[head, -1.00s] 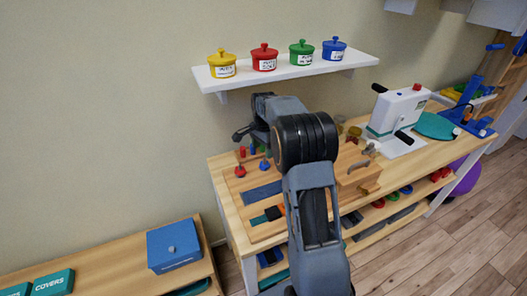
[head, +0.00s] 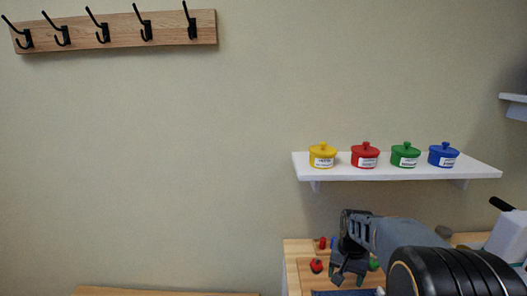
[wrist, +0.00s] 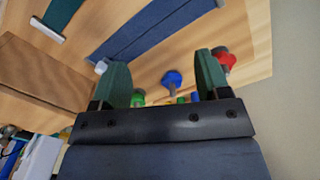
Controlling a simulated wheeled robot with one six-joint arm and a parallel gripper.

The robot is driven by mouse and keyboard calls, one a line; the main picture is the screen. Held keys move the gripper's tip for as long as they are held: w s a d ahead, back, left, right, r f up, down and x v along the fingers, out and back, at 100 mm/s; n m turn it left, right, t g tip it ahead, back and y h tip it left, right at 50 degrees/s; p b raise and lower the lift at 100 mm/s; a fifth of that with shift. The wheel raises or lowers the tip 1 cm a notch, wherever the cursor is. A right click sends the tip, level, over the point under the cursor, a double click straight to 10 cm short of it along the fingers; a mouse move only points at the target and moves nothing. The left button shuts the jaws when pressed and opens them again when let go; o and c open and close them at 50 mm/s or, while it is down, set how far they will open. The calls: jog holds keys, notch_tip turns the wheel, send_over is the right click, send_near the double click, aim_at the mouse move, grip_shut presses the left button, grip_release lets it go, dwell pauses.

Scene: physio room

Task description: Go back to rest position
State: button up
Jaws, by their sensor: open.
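My gripper (head: 347,274) shows at the lower middle right of the head view, above the left end of the wooden table (head: 293,268). In the wrist view my gripper (wrist: 162,82) has its two green fingers apart, with nothing held between them. A blue knobbed peg (wrist: 172,80) shows beyond the gap, and a red one (wrist: 225,59) is beside the right finger. In the head view a red peg (head: 316,266) is left of my gripper. My arm hides much of the table.
A white wall shelf (head: 400,174) above the table holds yellow (head: 322,155), red (head: 365,155), green (head: 405,154) and blue (head: 443,154) lidded pots. A hook rack (head: 117,33) hangs at upper left. A white device (head: 508,238) stands at right. The wall between is bare.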

jog(key=s+a+r+n+t+p, duration=0.1)
jog(key=s+a+r+n, duration=0.1)
jog(key=s, duration=0.6)
jog(key=s+a+r+n+t+p, duration=0.1)
jog(key=s+a+r+n+t, duration=0.1)
jog(key=s+r, duration=0.4)
jog(key=shift+s+a+n+t, duration=0.3)
jog(key=shift+s+a+n, duration=0.45)
jog(key=shift+a, duration=0.65)
jog(key=shift+s+r, duration=0.1)
jog(key=shift+s, duration=0.05)
